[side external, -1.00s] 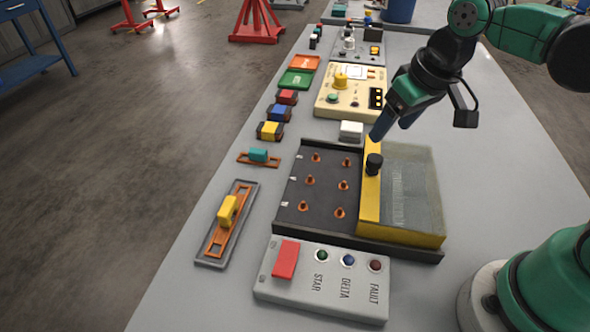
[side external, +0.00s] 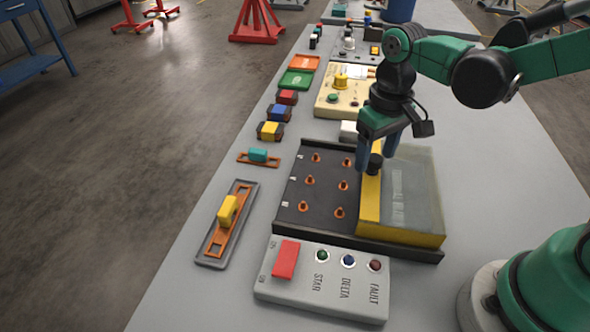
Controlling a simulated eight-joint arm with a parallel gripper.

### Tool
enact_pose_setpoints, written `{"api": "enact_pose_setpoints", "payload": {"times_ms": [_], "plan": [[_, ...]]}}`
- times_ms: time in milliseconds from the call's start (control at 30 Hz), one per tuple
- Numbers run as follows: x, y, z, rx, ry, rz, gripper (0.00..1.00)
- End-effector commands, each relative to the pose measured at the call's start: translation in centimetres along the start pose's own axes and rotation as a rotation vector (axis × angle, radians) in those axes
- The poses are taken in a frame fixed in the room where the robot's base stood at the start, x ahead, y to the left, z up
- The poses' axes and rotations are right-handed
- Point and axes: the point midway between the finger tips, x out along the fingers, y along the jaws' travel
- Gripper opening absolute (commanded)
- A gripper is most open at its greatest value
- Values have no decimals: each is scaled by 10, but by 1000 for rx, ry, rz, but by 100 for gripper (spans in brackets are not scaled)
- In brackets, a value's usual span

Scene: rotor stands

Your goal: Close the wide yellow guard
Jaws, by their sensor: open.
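The wide yellow guard (side external: 369,215) is a yellow frame with a clear panel, lying over the right part of a dark terminal tray (side external: 290,212). The left part of the tray is uncovered and shows several orange terminals (side external: 309,180). A black knob (side external: 375,164) stands on the guard's yellow left bar. My gripper (side external: 376,168) is open, pointing down, with its blue fingers on either side of the knob. I cannot tell whether the fingers touch it.
A grey control panel (side external: 335,292) with a red switch (side external: 286,260) stands in front of the tray. A yellow-handled slider (side external: 228,210) lies to the left. A cream box (side external: 331,108), a white block (side external: 348,131) and several coloured blocks (side external: 279,112) stand behind.

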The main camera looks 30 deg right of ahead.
Motion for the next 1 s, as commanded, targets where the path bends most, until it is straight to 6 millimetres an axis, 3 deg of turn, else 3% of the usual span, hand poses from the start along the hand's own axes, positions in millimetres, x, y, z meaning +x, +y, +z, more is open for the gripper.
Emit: {"api": "enact_pose_setpoints", "payload": {"times_ms": [233, 467, 1000], "plan": [[1, 0, 0, 0, 0, 0, 65], [1, 0, 0, 0, 0, 0, 0], [0, 0, 0, 0, 0, 1, 0]]}}
